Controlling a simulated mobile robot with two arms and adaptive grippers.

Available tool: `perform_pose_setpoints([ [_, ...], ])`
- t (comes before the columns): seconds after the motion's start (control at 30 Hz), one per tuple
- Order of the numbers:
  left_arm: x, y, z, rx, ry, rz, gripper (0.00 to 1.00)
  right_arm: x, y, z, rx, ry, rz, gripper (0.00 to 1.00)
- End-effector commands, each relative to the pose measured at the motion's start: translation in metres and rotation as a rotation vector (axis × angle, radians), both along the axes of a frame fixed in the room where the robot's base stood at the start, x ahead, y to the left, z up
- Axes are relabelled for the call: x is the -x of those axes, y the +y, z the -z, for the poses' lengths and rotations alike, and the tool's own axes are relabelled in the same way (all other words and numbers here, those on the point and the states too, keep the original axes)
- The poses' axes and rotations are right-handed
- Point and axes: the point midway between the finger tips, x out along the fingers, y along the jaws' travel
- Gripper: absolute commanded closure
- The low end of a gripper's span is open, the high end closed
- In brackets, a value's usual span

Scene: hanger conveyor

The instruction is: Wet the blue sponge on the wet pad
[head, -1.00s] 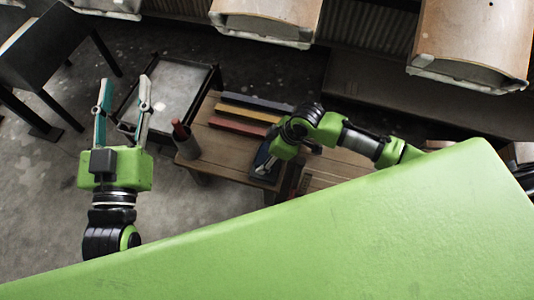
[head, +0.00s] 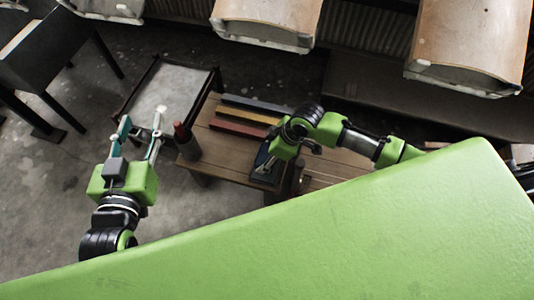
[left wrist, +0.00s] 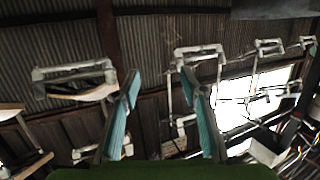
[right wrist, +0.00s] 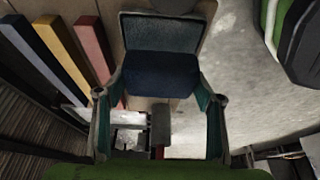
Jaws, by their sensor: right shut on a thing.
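The blue sponge (right wrist: 160,75) shows in the right wrist view between the fingers of my right gripper (right wrist: 160,108), which is shut on it. The sponge lies over a dark, rimmed pad (right wrist: 163,33) and hides its near part. Whether sponge and pad touch is hard to tell. In the head view, my right gripper (head: 268,168) is low over the pad at the left front of the wooden table; the sponge is mostly hidden there. My left gripper (head: 142,120) is open and empty, in the air left of the table. Its open fingers also show in the left wrist view (left wrist: 160,95).
Blue, yellow and red bars (head: 240,127) lie on the wooden table (head: 215,158). A red-topped bottle (head: 186,142) stands by its left edge. A grey-topped stand (head: 172,90) is behind my left gripper. Hanging panels (head: 266,20) line the back.

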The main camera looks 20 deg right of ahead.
Motion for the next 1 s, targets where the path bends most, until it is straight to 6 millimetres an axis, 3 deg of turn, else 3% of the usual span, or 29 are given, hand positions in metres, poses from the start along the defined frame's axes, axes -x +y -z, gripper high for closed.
perform_pose_setpoints([
  [1.0, 0.036, 0.019, 0.07, -0.085, 0.353, -0.024, 0.6, 0.0, 0.0, -0.013, 0.0, 0.0, 0.0, 0.55],
])
